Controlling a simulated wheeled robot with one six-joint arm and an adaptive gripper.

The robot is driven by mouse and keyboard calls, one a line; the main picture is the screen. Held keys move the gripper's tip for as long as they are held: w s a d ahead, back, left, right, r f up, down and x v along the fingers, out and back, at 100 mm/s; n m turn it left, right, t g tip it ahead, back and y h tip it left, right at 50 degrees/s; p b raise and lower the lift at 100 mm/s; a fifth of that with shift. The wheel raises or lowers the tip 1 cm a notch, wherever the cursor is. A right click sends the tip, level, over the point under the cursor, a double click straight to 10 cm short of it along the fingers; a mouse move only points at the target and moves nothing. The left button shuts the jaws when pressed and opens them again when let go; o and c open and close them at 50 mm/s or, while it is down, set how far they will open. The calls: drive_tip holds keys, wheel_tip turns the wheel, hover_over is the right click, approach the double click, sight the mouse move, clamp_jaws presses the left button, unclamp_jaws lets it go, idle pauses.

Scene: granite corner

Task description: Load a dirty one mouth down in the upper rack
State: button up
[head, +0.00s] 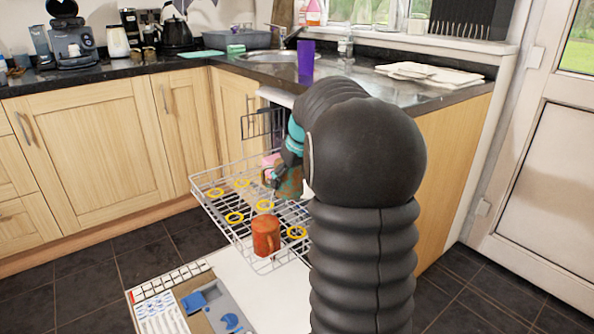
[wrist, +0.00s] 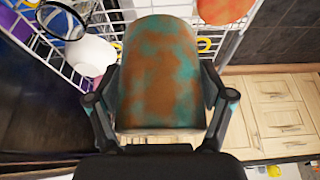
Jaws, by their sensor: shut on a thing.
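My gripper (wrist: 162,100) is shut on a cup (wrist: 160,70) with brown and teal stains, one finger on each side of it. In the head view the stained cup (head: 289,188) shows partly behind my arm, at the right side of the pulled-out upper rack (head: 222,187). I cannot tell whether it touches the wires. An orange mug (head: 265,236) stands in the front of the rack. In the wrist view a white rounded vessel (wrist: 92,56) is left of the held cup, and an orange item (wrist: 224,9) is at the top right.
Several yellow rings (head: 235,218) lie on the rack floor. A pink item (head: 270,159) is near the rack's back. The open dishwasher door (head: 265,290) lies below.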

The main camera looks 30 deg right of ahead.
drive_tip(key=shift+s+d+r, duration=0.2)
drive_tip(key=shift+d, duration=0.35)
drive_tip(key=shift+s+d+r, duration=0.15)
drive_tip(key=shift+d+r, duration=0.05)
drive_tip(key=shift+d, duration=0.3)
drive_tip(key=shift+r, duration=0.1)
drive_tip(key=shift+f+b, duration=5.9)
drive_tip(key=shift+f, duration=1.7)
drive_tip(key=o, duration=1.4)
drive_tip(key=shift+s, duration=0.1)
drive_tip(key=v, duration=1.2)
drive_tip(key=shift+s, duration=0.15)
